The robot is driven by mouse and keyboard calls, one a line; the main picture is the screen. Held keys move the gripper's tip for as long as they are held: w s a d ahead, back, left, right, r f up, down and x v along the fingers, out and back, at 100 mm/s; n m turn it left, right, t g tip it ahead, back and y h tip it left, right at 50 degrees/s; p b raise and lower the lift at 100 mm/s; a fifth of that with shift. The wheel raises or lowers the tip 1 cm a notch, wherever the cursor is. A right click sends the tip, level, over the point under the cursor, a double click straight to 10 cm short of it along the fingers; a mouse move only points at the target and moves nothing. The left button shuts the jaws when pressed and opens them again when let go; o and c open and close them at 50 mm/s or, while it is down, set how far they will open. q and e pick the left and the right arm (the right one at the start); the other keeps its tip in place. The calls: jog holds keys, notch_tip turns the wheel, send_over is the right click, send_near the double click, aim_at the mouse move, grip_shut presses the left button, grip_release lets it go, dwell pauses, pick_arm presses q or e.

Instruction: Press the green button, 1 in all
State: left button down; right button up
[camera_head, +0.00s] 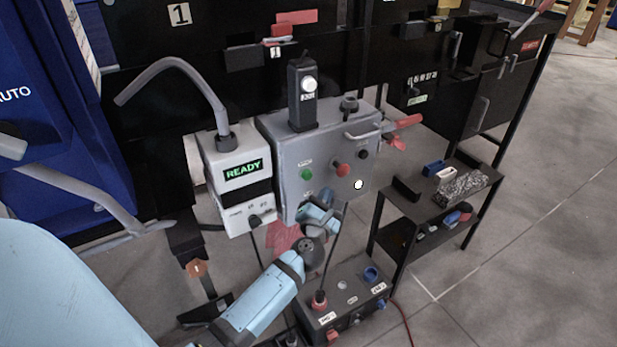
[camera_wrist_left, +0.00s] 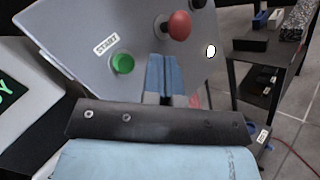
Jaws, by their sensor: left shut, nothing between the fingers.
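The green button (camera_head: 306,174) is on the front of a grey control box (camera_head: 290,150), left of a red knob (camera_head: 342,169). In the left wrist view the green button (camera_wrist_left: 122,63) sits below a START label, up and left of my fingertips. My left gripper (camera_head: 318,214) is in front of the lower part of the box, below the green button. In the left wrist view its fingers (camera_wrist_left: 166,78) are together with nothing between them. It appears apart from the button. My right gripper is not in view.
A white unit with a READY display (camera_head: 243,170) stands left of the box. A white round spot (camera_head: 358,184) is on the box's right side. A dark box with connectors (camera_head: 345,290) is below, and a black shelf (camera_head: 440,205) at right.

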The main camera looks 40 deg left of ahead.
aim_at(308, 176)
pick_arm(q)
jog(key=shift+w+a, duration=0.3)
jog(key=shift+a, duration=0.4)
jog(key=shift+w+a, duration=0.3)
jog(key=shift+a, duration=0.45)
jog(key=shift+w+a, duration=0.3)
jog(key=shift+a, duration=0.4)
jog(key=shift+a, duration=0.1)
dwell(0.3)
jog(key=shift+w+a, duration=0.15)
jog(key=shift+a, duration=0.15)
